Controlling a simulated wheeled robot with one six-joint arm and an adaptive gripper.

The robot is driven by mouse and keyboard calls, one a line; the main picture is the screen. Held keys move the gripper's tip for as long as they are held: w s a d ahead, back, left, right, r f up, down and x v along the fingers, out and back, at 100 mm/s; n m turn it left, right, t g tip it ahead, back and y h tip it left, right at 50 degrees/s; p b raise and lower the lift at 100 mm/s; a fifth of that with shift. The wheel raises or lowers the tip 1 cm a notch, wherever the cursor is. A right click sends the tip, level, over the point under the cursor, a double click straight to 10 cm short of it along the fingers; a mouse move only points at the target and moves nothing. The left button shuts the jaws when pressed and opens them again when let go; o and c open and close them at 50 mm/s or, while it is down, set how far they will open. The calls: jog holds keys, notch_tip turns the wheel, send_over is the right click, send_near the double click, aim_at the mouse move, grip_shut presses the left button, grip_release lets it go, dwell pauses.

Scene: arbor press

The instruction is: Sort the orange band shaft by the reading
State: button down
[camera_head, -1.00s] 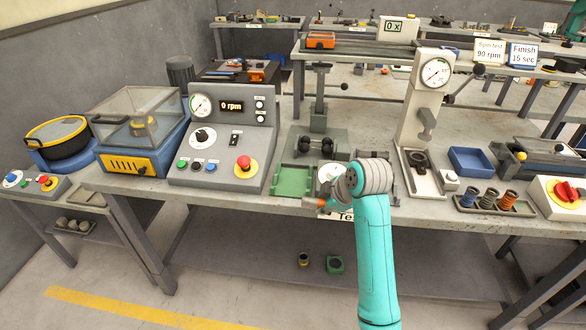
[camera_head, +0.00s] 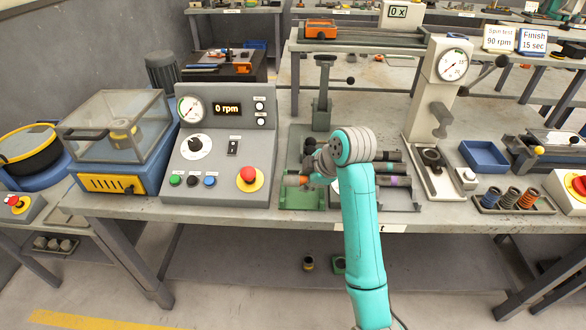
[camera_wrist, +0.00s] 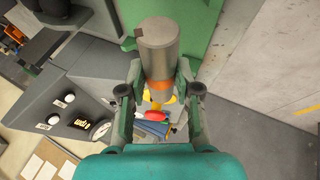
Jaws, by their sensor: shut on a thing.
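The orange band shaft (camera_wrist: 158,48) is a grey metal cylinder with a small notch at its end and an orange band (camera_wrist: 158,85). My gripper (camera_wrist: 160,103) is shut on it near the band. In the head view, the orange band (camera_head: 303,180) shows at my gripper (camera_head: 309,176), over or at the green tray (camera_head: 300,202); I cannot tell whether the shaft touches the tray. A dial press (camera_head: 451,62) stands to the right. Other dark banded shafts (camera_head: 393,181) lie in a grey rack, partly hidden by my arm.
A control panel (camera_head: 228,150) reading 0 rpm stands at the left, beside a clear-lidded blue machine (camera_head: 118,150). Signs read Spin test 90 rpm (camera_head: 497,38) and Finish 15 sec (camera_head: 532,40).

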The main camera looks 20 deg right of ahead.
jog(key=shift+w+a+f, duration=0.1)
jog(key=shift+w+f, duration=0.05)
jog(key=shift+f, duration=2.3)
jog(key=shift+f, duration=0.2)
jog(key=c, duration=0.7)
grip_release()
jog(key=shift+f, duration=0.1)
jog(key=shift+v, duration=3.8)
